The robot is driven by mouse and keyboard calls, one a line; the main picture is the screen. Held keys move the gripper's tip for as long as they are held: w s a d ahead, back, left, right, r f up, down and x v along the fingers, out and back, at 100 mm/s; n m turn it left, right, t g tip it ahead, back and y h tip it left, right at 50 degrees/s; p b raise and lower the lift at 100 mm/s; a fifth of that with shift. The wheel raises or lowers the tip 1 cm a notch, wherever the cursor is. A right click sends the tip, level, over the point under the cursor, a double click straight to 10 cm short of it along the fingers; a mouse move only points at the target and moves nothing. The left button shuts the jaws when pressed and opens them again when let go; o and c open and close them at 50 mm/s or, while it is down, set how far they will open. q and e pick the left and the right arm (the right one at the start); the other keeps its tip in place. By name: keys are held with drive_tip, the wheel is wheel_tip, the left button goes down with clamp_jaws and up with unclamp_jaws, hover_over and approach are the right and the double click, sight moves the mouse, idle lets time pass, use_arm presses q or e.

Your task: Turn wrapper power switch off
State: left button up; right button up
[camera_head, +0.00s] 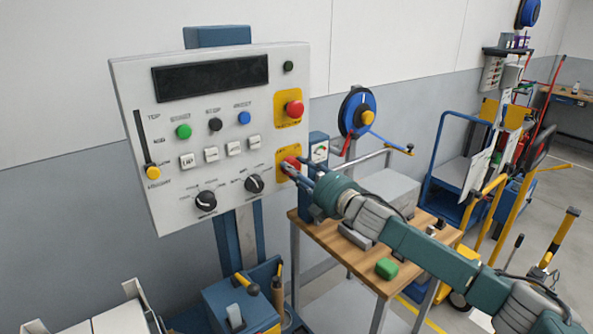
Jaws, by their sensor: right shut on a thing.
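The wrapper's control panel (218,190) is a white, slightly tilted board on a blue post. On its right edge, a red rotary power switch (292,161) sits on a yellow plate (281,156). My right gripper (289,169) reaches in from the right and is shut on the red switch. The fingers cover part of the switch, so its exact angle is hard to tell. Above it, a red mushroom button (295,108) sits on another yellow plate. My left gripper is out of view.
The panel also bears a dark display (211,78), coloured buttons, a yellow-knobbed slider (152,172) and two black knobs. A blue cart (455,190) stands behind.

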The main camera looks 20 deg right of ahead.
drive_tip(key=shift+d+f, duration=0.15)
drive_tip(key=shift+d, duration=0.05)
drive_tip(key=o, duration=1.2)
drive_tip(key=shift+w, duration=0.1)
drive_tip(key=v, duration=1.2)
